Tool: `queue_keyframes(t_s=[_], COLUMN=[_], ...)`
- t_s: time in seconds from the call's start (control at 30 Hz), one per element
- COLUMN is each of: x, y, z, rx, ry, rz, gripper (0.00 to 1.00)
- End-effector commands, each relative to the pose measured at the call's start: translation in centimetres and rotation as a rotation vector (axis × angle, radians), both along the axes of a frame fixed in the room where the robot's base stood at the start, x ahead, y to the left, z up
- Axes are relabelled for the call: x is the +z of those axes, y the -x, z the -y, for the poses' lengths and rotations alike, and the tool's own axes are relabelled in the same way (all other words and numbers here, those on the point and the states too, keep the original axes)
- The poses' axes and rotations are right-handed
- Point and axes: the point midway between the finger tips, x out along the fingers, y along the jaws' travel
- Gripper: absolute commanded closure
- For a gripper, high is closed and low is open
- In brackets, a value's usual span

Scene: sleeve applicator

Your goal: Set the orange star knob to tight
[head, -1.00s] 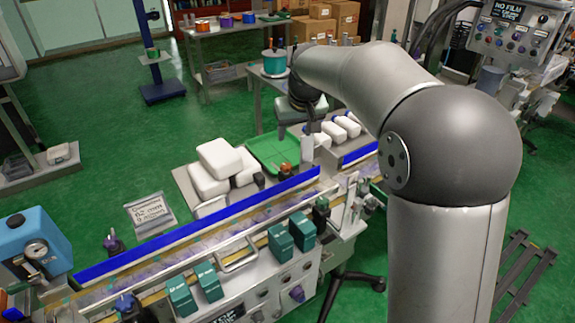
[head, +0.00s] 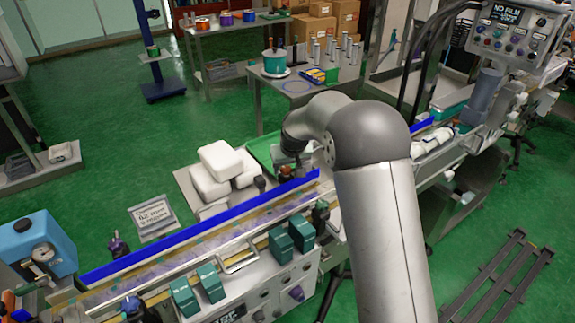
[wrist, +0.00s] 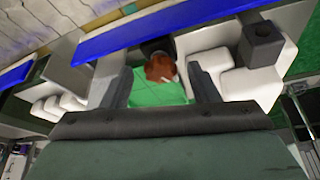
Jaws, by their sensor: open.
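The orange star knob (head: 285,172) is just behind the blue rail, beside the green tray, and is partly hidden by my arm's end in the head view. In the wrist view the knob (wrist: 160,68) looks orange-brown and sits between the tips of my open gripper (wrist: 159,72). A dark piece stands right behind it. A small pale mark shows on its lower edge; I cannot read its setting. I cannot tell whether either finger touches it. In the head view my gripper (head: 297,157) points down at the knob, its fingers barely visible.
The blue rail (head: 205,224) runs along the conveyor close to the knob. White rounded blocks (head: 221,158) are stacked to the left, with a dark post (head: 260,183) near them. The green tray (head: 262,153) lies behind the knob. Teal blocks (head: 280,244) line the machine's near side.

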Motion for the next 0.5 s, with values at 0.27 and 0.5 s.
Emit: queue_keyframes(t_s=[0.27, 0.5], x=[-0.49, -0.46], y=[-0.19, -0.18], z=[-0.08, -0.08], rx=[0.0, 0.0], ry=[0.0, 0.0], rz=[0.001, 0.001], gripper=[0.45, 0.9])
